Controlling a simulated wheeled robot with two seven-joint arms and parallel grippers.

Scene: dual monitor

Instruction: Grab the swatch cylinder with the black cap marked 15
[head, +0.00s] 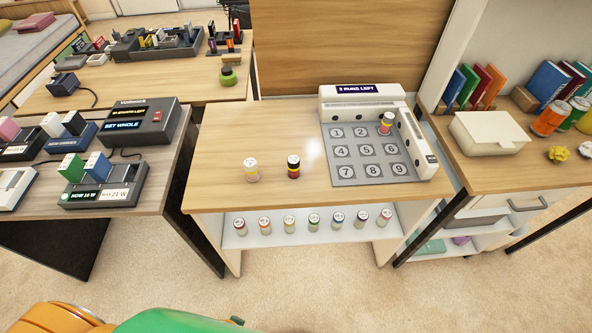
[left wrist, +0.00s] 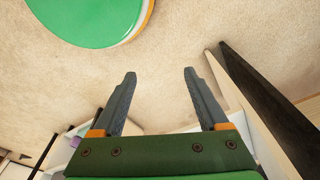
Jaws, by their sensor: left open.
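My right gripper is not in view.
Several pale-capped cylinders (head: 289,224) stand in a row on the white shelf below the tabletop. A white display housing (head: 362,91) borders the pad. Dark devices (head: 140,122) fill the left table; a cream box (head: 491,138) is at right. The tabletop's left part is clear.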

